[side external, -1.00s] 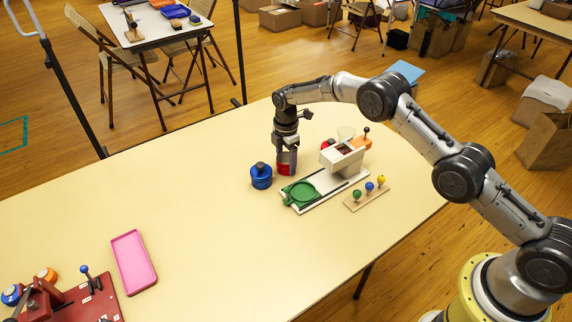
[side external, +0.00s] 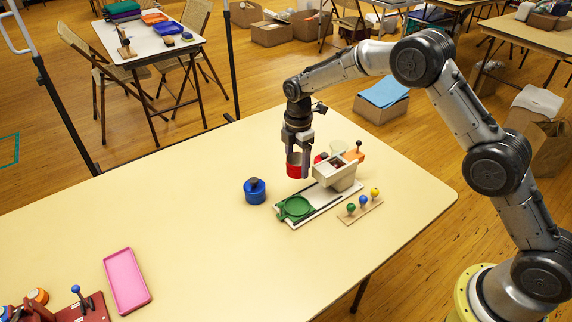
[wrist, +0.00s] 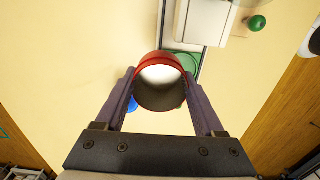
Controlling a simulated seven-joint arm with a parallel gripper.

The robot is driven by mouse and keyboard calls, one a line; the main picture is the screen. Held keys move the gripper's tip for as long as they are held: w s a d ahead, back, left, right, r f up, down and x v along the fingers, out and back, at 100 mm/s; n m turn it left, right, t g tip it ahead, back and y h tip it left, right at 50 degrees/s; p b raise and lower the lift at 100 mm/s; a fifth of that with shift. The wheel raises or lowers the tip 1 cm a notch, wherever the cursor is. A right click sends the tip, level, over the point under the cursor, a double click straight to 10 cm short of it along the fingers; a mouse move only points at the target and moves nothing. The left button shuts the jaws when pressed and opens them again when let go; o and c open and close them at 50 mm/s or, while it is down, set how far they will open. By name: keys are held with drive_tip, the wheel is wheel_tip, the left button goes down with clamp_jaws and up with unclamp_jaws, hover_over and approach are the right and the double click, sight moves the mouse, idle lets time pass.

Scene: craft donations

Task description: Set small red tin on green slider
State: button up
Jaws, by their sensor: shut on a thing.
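My gripper (side external: 298,162) is shut on the small red tin (side external: 295,171). It holds the tin upright above the table, behind the green slider in the side view. In the wrist view the tin (wrist: 141,98) sits between both fingers, its round open-looking top towards the camera. The green slider (side external: 296,209) is a round shallow dish at the near left end of a white track (side external: 322,203). In the wrist view the slider (wrist: 188,62) is partly hidden behind the tin. The tin and slider are apart.
A grey-white box (side external: 338,174) stands on the track close right of my gripper, with an orange lever piece (side external: 354,155). A blue tin (side external: 255,192) stands left. A knob strip (side external: 360,210) lies right. A pink tray (side external: 127,281) lies front left; mid-table is clear.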

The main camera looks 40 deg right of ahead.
drive_tip(key=s+r, duration=0.3)
drive_tip(key=s, duration=0.3)
hover_over(297, 206)
wheel_tip(297, 206, down, 5)
drive_tip(key=shift+f, duration=2.55)
drive_tip(key=shift+f, duration=0.55)
drive_tip(key=o, duration=1.1)
drive_tip(key=shift+r, duration=5.5)
